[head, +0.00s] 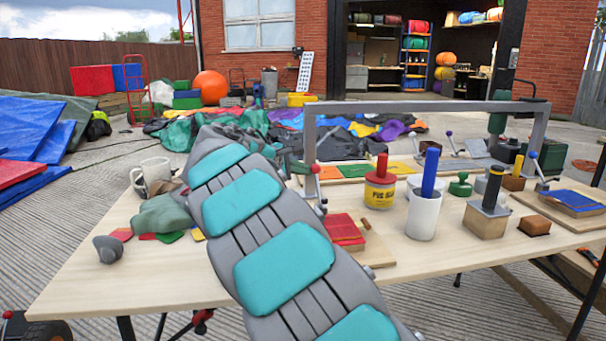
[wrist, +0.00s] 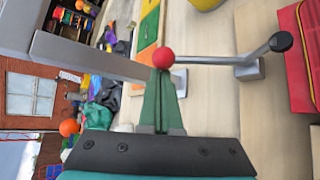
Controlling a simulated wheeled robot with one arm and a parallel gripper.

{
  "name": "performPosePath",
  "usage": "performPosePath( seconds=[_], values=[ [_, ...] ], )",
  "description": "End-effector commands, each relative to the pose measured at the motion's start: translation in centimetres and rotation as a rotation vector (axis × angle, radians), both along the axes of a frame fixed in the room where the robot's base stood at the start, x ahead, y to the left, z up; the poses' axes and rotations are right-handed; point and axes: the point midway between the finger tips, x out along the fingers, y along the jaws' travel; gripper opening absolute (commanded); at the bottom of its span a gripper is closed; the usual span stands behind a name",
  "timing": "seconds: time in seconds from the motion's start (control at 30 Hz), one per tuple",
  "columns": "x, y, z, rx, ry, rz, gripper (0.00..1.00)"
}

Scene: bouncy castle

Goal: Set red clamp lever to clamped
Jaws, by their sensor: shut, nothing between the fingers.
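The clamp lever's red ball knob (wrist: 162,57) is at the tips of my green gripper fingers (wrist: 160,82) in the wrist view. The fingers are together with nothing between them; I cannot tell whether they touch the knob. A grey bar (wrist: 225,60) runs to the right of the knob and ends in a black tip (wrist: 281,41) near a red pad (wrist: 303,55). In the head view the red knob (head: 315,168) shows just right of my arm, above the table. My arm hides part of the clamp there.
A yellow tin (head: 379,194), a white cup (head: 423,216) and a wooden block (head: 486,222) stand to the right. A grey frame (head: 430,107) spans the table. A mug (head: 156,171) stands at left.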

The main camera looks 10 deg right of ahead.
Motion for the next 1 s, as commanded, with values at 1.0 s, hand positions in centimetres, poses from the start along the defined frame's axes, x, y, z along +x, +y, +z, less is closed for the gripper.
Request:
performPosePath(
  seconds=[1.0],
  values=[
    [-3.3, -0.2, 1.0, -0.004, -0.396, -0.004, 0.00]
  ],
)
